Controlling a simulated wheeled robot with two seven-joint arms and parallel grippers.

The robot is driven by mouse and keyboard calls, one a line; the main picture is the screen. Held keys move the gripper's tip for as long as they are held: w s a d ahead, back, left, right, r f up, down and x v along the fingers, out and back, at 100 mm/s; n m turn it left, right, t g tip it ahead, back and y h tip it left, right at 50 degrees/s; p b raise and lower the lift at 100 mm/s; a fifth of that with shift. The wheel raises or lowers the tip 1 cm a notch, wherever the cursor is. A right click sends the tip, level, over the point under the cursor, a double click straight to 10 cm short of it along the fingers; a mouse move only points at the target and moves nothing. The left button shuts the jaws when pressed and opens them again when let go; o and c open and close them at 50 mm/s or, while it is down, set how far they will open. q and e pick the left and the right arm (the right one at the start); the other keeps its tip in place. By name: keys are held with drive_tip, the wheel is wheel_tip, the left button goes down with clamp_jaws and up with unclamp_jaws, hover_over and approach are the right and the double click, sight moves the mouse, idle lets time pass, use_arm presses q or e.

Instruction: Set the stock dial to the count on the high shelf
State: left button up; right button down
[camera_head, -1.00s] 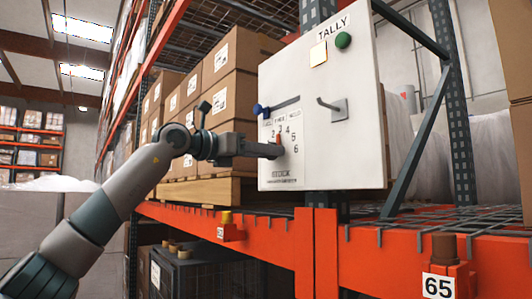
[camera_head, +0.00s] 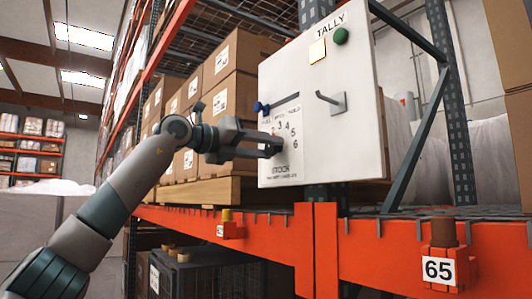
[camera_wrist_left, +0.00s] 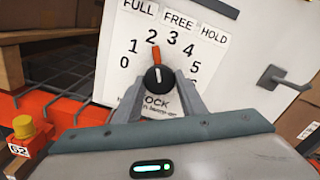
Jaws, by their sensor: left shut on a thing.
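The stock dial is a dark round knob (camera_wrist_left: 160,78) with an orange pointer (camera_wrist_left: 155,54), on a white panel (camera_head: 350,90) headed TALLY. Numbers from 0 up arc around it, and in the left wrist view the pointer stands at about 2. My left gripper (camera_head: 270,146) is shut on the knob; in the left wrist view its fingers (camera_wrist_left: 160,92) sit on either side of it. In the head view the fingers largely hide the dial. My right gripper is out of view. I cannot make out which boxes form the high-shelf count.
An orange shelf beam (camera_head: 260,233) runs below.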

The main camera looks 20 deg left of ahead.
use_arm(q)
drive_tip(key=shift+n, duration=0.3)
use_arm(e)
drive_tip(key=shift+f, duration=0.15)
use_arm(q)
drive_tip(key=o, duration=1)
drive_tip(key=shift+s+a+b, duration=0.3)
drive_tip(key=shift+s+b, duration=0.05)
drive_tip(key=shift+s, duration=0.05)
drive_tip(key=shift+b+v, duration=2.7)
drive_tip(key=shift+v, duration=5.5)
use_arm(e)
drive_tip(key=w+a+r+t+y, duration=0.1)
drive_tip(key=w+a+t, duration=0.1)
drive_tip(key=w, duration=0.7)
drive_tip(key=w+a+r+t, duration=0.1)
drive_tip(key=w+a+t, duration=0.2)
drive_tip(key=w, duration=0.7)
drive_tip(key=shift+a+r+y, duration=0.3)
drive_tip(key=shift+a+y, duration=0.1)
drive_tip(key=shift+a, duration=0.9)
